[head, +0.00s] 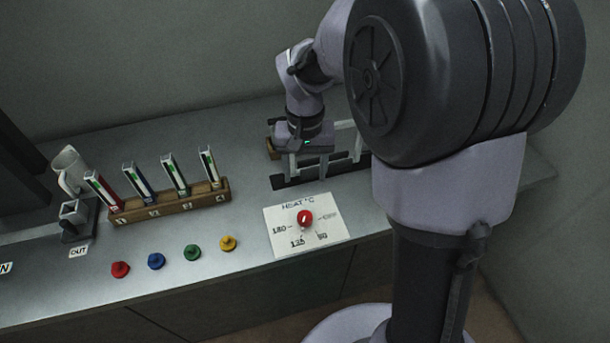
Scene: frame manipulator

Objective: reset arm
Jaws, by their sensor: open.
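My gripper (307,162) hangs at the end of my arm over the back right of the grey counter. Its fingers point down and stand apart, with nothing visible between them. It is close to a white frame (346,140) by a dark slotted plate (315,171). My arm hides part of the frame and plate, and I cannot tell whether the fingers touch them.
A wooden rack (186,203) holds several upright coloured slides. Several coloured knobs (156,261) line the counter front. A heat panel with a red dial (305,218) lies right of them. Counter space between rack and panel is clear.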

